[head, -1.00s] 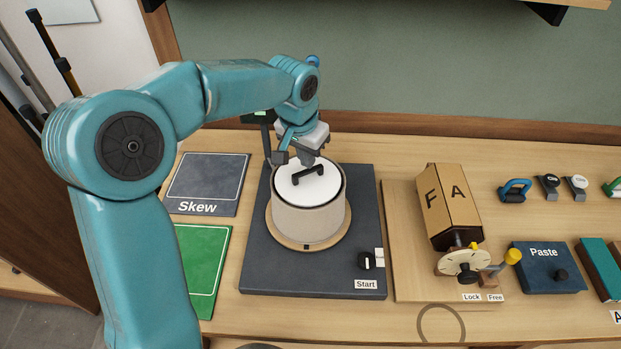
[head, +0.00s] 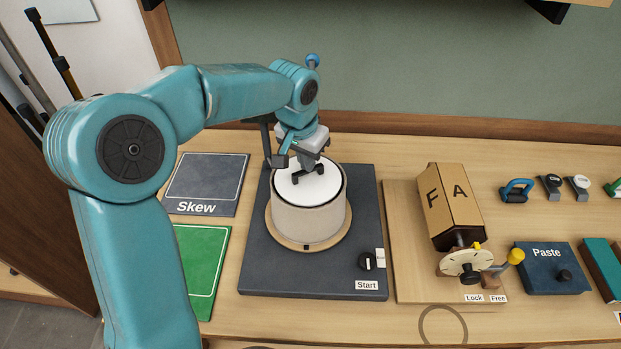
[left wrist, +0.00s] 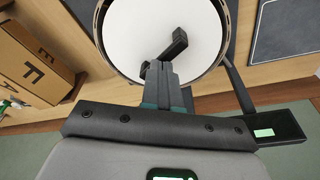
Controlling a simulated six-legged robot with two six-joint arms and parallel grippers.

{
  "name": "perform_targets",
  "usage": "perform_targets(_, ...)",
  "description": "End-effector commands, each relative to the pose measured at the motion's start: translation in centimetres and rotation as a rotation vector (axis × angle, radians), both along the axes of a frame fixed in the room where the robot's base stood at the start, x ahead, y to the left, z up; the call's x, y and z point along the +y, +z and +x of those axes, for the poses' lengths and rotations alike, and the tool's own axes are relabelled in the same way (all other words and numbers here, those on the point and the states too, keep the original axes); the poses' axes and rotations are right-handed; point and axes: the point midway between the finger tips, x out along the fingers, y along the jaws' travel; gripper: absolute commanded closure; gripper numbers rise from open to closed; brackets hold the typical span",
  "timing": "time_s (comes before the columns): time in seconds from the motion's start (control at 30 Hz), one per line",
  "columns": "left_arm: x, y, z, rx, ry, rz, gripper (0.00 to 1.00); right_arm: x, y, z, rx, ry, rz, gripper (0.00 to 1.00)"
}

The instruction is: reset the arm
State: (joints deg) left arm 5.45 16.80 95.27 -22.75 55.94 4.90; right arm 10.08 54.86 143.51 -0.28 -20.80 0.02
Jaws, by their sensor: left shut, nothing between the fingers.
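My left arm reaches in from the left in the head view. My left gripper (head: 308,168) is above the round drum (head: 308,222) with the white top. A black handle (head: 297,181) stands on that white top, close under the fingers. In the left wrist view the fingers (left wrist: 164,75) are shut together and overlap the black handle (left wrist: 172,47) in the picture. Nothing shows between them, and I cannot tell whether they touch the handle. My right gripper is not in view.
The drum stands on a dark base (head: 255,270) with a Start knob (head: 367,262). A grey Skew mat (head: 208,180) and a green mat (head: 203,265) lie to its left. To the right are a box marked F and A (head: 448,205), a dial (head: 464,266) and a Paste box (head: 545,275).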

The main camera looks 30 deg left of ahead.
Motion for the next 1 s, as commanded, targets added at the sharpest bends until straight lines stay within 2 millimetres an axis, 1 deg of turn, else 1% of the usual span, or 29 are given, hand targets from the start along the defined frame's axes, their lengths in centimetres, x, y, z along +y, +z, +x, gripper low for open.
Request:
perform_targets(0.83, -0.1, -0.5, -0.2, 0.01, -0.001, -0.001, 1.0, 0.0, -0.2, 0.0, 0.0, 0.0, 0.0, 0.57)
perform_targets(0.93, -0.1, 0.2, -0.2, 0.011, -0.001, -0.001, 1.0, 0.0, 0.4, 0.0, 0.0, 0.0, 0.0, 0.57)
perform_targets(1.0, -0.1, 0.9, -0.2, 0.01, -0.001, -0.001, 1.0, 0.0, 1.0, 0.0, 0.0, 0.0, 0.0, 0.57)
